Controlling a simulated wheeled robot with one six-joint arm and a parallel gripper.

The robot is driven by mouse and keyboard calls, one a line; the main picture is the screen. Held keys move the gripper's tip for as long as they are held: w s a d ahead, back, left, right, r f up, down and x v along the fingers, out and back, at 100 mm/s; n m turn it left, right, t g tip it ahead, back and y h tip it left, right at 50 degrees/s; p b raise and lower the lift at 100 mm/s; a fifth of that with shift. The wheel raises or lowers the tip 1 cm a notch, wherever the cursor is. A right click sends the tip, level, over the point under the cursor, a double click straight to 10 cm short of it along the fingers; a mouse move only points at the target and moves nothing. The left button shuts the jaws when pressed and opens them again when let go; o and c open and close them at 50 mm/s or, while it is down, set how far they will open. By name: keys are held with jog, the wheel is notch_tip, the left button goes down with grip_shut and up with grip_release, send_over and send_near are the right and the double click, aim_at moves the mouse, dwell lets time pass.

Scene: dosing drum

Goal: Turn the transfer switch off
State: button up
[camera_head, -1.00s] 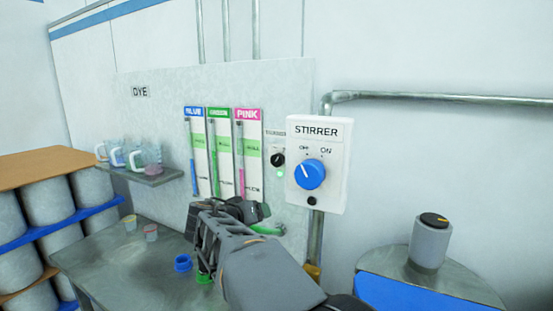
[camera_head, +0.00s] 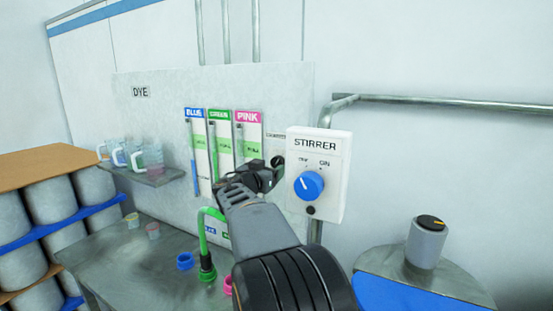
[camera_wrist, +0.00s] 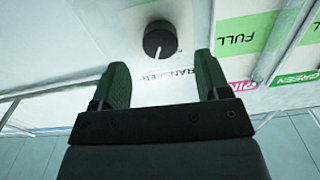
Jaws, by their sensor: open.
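The transfer switch is a small black round knob (camera_wrist: 160,39) on a white panel, above centre in the wrist view. Its upside-down label (camera_wrist: 163,75) shows between my fingers. In the head view the knob (camera_head: 277,160) peeks out just above my gripper (camera_head: 264,176), left of the stirrer box. In the wrist view my gripper (camera_wrist: 162,80) is open and empty, its dark green fingers left and right of the label. The knob lies beyond the fingertips, roughly centred between them, with no visible contact. I cannot tell its pointer setting.
The white stirrer box (camera_head: 318,175) with a blue knob stands close right of my gripper. Blue, green and pink dye gauges (camera_head: 222,145) are to the left. A green hose nozzle (camera_head: 207,265) is over the metal table (camera_head: 130,265). A grey canister (camera_head: 426,243) stands at right.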

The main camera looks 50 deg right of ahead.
aim_at(276, 165)
jog(key=shift+p+x, duration=1)
jog(key=shift+x, duration=1.8)
jog(key=shift+f, duration=0.15)
jog(key=c, duration=0.9)
